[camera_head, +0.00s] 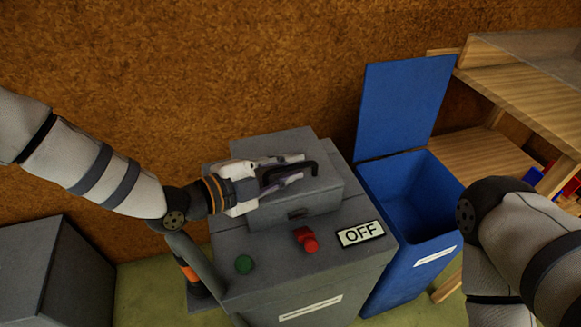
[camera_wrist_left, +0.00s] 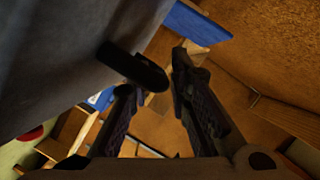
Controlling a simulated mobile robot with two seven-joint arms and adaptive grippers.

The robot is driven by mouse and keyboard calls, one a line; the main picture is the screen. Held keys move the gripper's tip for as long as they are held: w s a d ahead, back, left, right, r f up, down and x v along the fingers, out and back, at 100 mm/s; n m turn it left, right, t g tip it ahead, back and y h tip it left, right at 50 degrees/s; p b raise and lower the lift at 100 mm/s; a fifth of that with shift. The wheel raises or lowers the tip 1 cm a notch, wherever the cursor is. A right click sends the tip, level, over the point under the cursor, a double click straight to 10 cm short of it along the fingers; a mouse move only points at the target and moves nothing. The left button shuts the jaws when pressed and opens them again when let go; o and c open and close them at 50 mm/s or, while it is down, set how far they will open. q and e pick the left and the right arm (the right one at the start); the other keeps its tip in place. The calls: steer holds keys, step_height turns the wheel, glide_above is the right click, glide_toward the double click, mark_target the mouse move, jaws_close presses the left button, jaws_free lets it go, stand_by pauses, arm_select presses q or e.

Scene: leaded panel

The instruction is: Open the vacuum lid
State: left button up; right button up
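The vacuum is a grey box (camera_head: 300,272) with a raised grey lid block (camera_head: 318,200) on top, which looks closed. A black handle (camera_head: 311,163) stands on the lid. My left gripper (camera_head: 296,168) is at this handle, its fingers apart and reaching along the lid top. In the left wrist view the handle (camera_wrist_left: 135,66) lies by the fingertips, overlapping the left finger, with a gap showing between the fingers. I cannot tell whether they touch it. My right arm shows at the right edge; its gripper is out of view.
The vacuum top carries a green button (camera_head: 244,264), a red switch (camera_head: 306,239) and an "OFF" sign (camera_head: 360,233). A blue bin (camera_head: 410,260) with its lid raised stands close at right. Wooden shelves (camera_head: 520,75) are beyond it. Another grey box (camera_head: 55,275) stands at left.

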arm_select(q)
steer(key=shift+w+d, duration=0.25)
steer(key=shift+d, duration=0.05)
steer(key=shift+c, duration=0.3)
jaws_close()
